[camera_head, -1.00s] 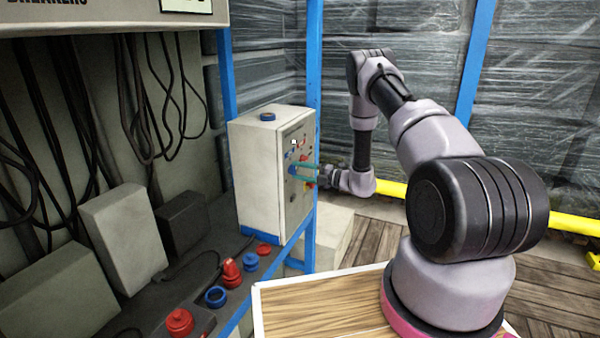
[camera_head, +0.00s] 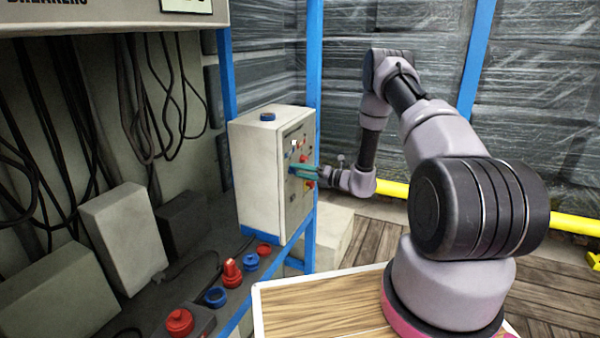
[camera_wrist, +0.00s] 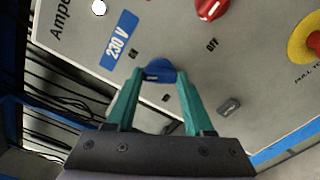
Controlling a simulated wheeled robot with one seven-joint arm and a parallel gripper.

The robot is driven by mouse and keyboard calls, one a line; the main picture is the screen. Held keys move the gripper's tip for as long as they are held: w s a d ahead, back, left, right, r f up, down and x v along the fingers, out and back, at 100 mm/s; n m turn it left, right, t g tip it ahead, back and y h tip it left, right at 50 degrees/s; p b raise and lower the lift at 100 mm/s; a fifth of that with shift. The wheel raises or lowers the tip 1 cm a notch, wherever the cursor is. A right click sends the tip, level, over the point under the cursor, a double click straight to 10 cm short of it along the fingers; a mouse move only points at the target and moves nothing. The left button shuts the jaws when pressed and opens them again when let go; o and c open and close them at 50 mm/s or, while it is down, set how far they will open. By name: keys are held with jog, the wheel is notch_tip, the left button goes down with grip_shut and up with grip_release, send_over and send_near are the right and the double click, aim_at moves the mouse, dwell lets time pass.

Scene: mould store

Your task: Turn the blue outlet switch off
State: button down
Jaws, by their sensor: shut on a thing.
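The blue outlet switch (camera_wrist: 159,70) is a small round knob on the front of a pale control box (camera_head: 262,170). In the wrist view it sits between the green fingertips of my gripper (camera_wrist: 158,74), which is shut on it. The fingers cover its sides, and its exact turn angle is hard to tell. Small dark labels lie near it, too small to read surely. In the head view my gripper (camera_head: 306,172) reaches the box's front from the right, and the switch is mostly hidden there.
A red knob (camera_wrist: 212,8) and a red-and-yellow stop button (camera_wrist: 306,40) are on the same panel. A blue 230 V plate (camera_wrist: 119,46) lies left of the switch. Loose red and blue plugs stand on the shelf below. A blue post (camera_head: 314,100) stands beside the box.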

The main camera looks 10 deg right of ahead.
jog(key=n, duration=1.2)
jog(key=shift+f, duration=0.1)
dwell(0.5)
jog(key=shift+c, duration=1.4)
grip_release()
jog(key=shift+d, duration=0.1)
jog(key=v, duration=1)
jog(key=shift+s+d, duration=0.25)
